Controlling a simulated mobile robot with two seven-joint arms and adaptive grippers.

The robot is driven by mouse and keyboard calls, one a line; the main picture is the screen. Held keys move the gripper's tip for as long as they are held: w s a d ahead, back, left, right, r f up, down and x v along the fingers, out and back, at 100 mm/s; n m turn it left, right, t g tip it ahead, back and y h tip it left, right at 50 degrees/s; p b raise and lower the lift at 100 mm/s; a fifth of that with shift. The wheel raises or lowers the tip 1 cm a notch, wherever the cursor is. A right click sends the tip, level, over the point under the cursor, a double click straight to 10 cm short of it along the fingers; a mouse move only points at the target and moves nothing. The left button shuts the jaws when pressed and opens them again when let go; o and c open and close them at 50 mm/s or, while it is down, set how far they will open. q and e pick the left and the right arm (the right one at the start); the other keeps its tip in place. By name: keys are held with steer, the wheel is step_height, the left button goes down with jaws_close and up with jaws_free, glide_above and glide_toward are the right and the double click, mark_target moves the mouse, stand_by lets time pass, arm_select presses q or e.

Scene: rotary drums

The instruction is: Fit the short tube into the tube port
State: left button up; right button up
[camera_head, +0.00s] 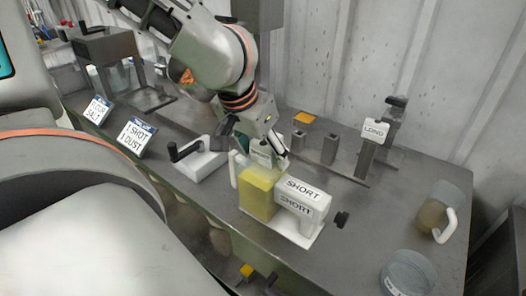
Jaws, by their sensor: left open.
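My left gripper (270,151) reaches down from the back and is open just above a yellow, partly clear box (258,193). A pale piece shows between or behind its fingers, and I cannot tell whether they touch it. A white block labelled SHORT (302,190) stands right beside the box, with a dark knob on its right. Grey square posts stand behind, a short one (330,149) and a taller one (366,159), near a plate labelled LONG (374,131). I cannot tell which piece is the short tube or the tube port. My right gripper is not seen.
A white block with a black crank (200,160) stands left of the box. Sign cards (136,137) stand further left. A handled clear jug (440,212) and a round clear container (408,274) stand at the right.

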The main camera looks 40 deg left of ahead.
arm_select(q)
steer(key=v, duration=1.2)
stand_by(0.6)
